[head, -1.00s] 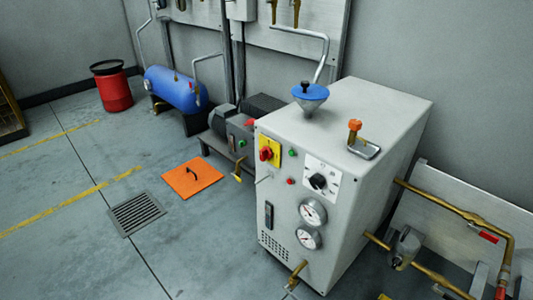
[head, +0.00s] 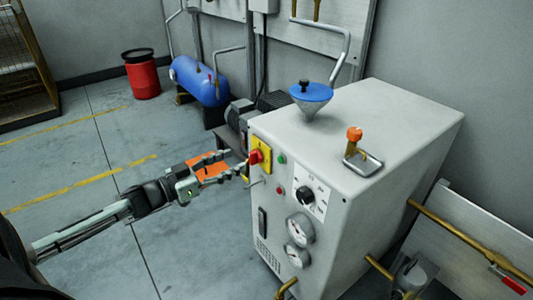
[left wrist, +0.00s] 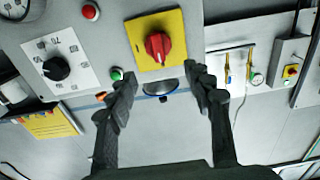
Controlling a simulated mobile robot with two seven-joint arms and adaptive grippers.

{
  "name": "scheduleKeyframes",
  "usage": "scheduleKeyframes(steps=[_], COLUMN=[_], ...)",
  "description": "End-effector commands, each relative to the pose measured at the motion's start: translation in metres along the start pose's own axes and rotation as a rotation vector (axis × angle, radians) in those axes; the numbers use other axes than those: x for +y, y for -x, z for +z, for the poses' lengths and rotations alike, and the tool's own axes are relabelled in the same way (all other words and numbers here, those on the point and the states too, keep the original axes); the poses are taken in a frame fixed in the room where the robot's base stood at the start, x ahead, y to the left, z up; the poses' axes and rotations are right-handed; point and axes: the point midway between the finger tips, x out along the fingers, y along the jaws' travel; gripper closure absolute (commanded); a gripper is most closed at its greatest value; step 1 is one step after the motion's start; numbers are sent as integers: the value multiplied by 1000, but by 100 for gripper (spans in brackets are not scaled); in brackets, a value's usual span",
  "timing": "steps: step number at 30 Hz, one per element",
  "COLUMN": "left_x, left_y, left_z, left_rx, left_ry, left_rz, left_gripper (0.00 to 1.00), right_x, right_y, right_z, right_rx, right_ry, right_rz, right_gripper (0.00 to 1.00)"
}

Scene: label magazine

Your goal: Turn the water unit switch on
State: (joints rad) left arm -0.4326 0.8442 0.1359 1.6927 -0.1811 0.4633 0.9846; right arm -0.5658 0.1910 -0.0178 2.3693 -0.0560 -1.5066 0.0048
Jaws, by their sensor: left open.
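The water unit is a grey box cabinet (head: 345,130) in the head view. Its red rotary switch (head: 256,157) sits on a yellow plate (head: 265,150) at the upper left of the front panel. The left wrist view shows the red switch (left wrist: 158,46) on its yellow plate (left wrist: 173,20) from close by. My left gripper (head: 234,165) is open and empty, just left of the switch in the head view. In the left wrist view its two fingers (left wrist: 162,82) are spread, with the switch beyond and between them; I see no contact. My right gripper is out of view.
The panel also holds a green button (head: 282,159), a red button (head: 280,191), a black dial (head: 306,196) and gauges (head: 300,228). A blue-lidded funnel (head: 312,93) and an orange-handled valve (head: 354,134) stand on top.

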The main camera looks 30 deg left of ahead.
Motion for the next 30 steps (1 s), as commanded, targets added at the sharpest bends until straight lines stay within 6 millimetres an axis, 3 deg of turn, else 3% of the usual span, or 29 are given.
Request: scheduleKeyframes(steps=[6, 12, 23, 30], left_x=[0, 0, 0, 0], left_y=[-36, -60, -67, -66], left_z=[-1, 0, 0, 0], left_rx=[4, 1, -1, -1], left_ry=[-3, -1, -1, -1], left_rz=[-1, -2, -3, -3], left_gripper=[49, 49, 49, 75], right_x=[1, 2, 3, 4], right_y=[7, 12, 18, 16], right_z=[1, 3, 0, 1], right_rx=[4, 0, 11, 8], right_ry=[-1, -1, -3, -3], right_rz=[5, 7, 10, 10], right_gripper=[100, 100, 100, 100])
